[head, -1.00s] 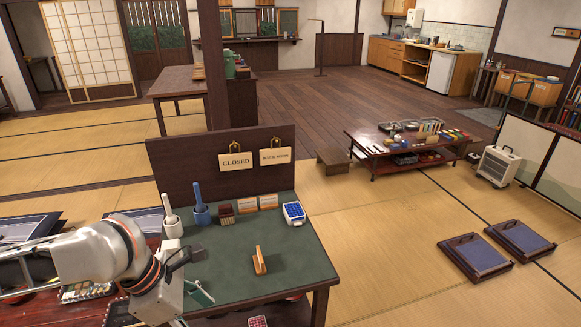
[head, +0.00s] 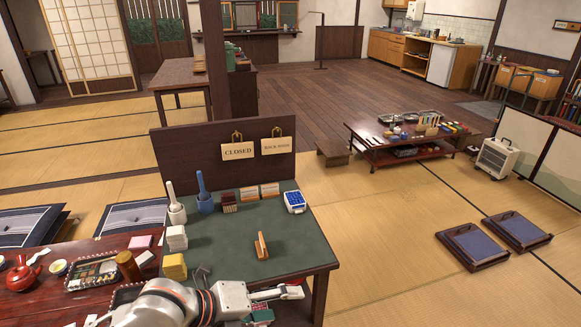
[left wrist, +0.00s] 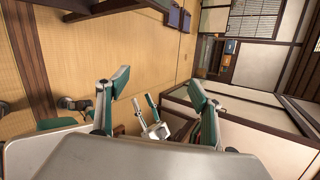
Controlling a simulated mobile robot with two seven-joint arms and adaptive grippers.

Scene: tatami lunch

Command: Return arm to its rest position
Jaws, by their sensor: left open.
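My right gripper does not show in the head view.
On the desk stand a wooden stand (head: 262,245), a blue-and-white box (head: 294,202), two pestle-like tools in cups and white (head: 176,238) and yellow (head: 175,267) stacks. A red table (head: 40,298) adjoins at left.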

